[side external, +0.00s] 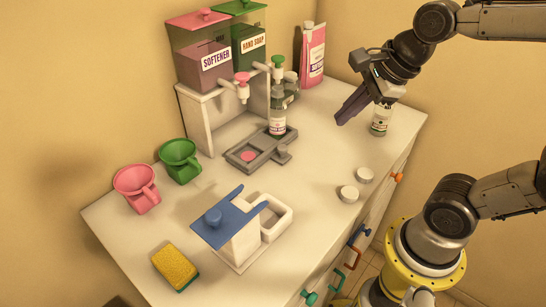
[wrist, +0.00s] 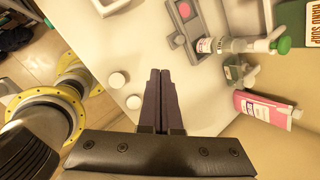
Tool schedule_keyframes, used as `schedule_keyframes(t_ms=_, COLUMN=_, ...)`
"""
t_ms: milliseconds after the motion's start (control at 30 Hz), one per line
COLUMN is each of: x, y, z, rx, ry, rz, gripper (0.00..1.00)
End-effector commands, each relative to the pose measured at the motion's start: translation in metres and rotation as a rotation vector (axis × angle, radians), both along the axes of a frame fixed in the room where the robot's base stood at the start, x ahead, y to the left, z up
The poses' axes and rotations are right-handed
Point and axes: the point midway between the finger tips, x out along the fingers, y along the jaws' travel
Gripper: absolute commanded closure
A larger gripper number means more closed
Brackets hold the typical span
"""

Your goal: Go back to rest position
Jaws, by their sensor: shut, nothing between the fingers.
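My gripper (side external: 346,113) is shut and empty, raised above the right end of the white counter (side external: 320,205). Its two dark fingers lie side by side in the wrist view (wrist: 163,72), pointing over the counter. In the side view a clear bottle with a white label (side external: 380,121) stands on the counter just behind and below my gripper, partly covered by it. I cannot tell from this view how far apart they are.
A pump bottle (side external: 277,120) stands on the grey tray (side external: 243,155) below the softener and hand soap dispensers (side external: 202,58). A pink pouch (side external: 313,55) stands at the back. Two white caps (side external: 349,193) lie near the front edge.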

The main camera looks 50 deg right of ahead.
Motion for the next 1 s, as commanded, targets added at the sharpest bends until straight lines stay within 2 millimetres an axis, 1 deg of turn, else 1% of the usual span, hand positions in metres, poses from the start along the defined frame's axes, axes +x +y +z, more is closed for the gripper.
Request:
schedule_keyframes(t_ms=33, x=-0.008, y=0.002, z=0.002, rx=-0.060, ry=-0.016, rz=0.106, gripper=1.00)
schedule_keyframes(t_ms=100, x=-0.017, y=0.003, z=0.003, rx=-0.151, ry=-0.032, rz=0.264, gripper=1.00)
schedule_keyframes(t_ms=300, x=-0.041, y=0.004, z=0.002, rx=-0.417, ry=-0.064, rz=0.707, gripper=1.00)
schedule_keyframes(t_ms=500, x=-0.061, y=0.003, z=-0.004, rx=-0.676, ry=-0.068, rz=1.142, gripper=1.00)
schedule_keyframes(t_ms=700, x=-0.074, y=0.000, z=-0.014, rx=-0.890, ry=-0.044, rz=1.554, gripper=1.00)
schedule_keyframes(t_ms=833, x=-0.077, y=-0.001, z=-0.017, rx=-0.980, ry=-0.033, rz=1.749, gripper=1.00)
schedule_keyframes(t_ms=900, x=-0.077, y=-0.001, z=-0.018, rx=-1.013, ry=-0.033, rz=1.815, gripper=1.00)
schedule_keyframes(t_ms=1000, x=-0.077, y=-0.001, z=-0.018, rx=-1.040, ry=-0.034, rz=1.867, gripper=1.00)
